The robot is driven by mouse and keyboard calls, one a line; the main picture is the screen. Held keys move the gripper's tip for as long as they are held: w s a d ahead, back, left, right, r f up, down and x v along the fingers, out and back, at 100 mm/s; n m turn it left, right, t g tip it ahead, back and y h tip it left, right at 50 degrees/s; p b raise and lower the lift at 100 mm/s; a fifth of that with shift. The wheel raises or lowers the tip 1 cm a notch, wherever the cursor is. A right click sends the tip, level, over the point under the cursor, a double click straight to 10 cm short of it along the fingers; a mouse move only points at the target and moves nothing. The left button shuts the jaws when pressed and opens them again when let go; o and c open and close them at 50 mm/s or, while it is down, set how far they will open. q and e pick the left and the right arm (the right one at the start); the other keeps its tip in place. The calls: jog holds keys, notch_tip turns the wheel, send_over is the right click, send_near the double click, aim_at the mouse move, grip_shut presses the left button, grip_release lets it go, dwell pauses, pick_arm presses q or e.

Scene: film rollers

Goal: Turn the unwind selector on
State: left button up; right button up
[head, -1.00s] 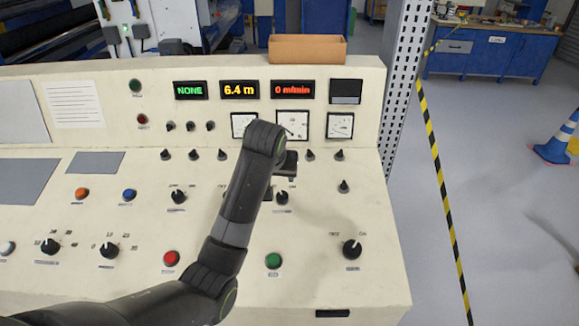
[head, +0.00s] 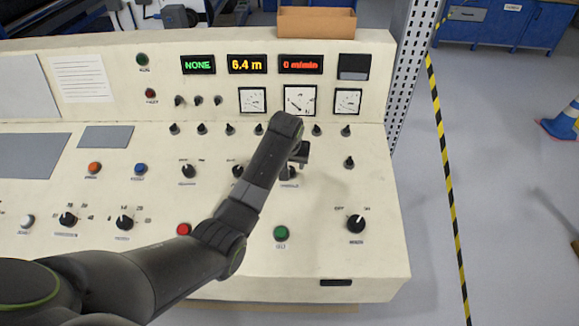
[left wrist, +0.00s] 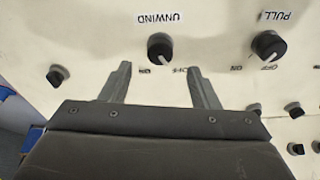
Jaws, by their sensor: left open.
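The unwind selector (left wrist: 160,47) is a black round knob with a white pointer line, below its upside-down UNWIND label (left wrist: 161,18) in the left wrist view. Its pointer slants toward the OFF mark. My left gripper (left wrist: 160,72) is open, with one finger on each side of the selector in that view. I cannot tell whether the fingers touch the panel. In the head view my left gripper (head: 301,156) is over the selector (head: 291,173) and partly hides it. My right gripper is not in view.
The PULL knob (left wrist: 268,46) is beside the selector. A small black switch (head: 349,162) is on its other side. A green button (head: 281,233) and another black knob (head: 356,223) sit nearer the front of the cream panel (head: 330,270). Gauges (head: 300,100) stand behind.

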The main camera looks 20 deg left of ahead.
aim_at(290, 168)
pick_arm(q)
jog(key=shift+x, duration=2.65)
jog(key=c, duration=1)
jog(key=shift+o, duration=0.2)
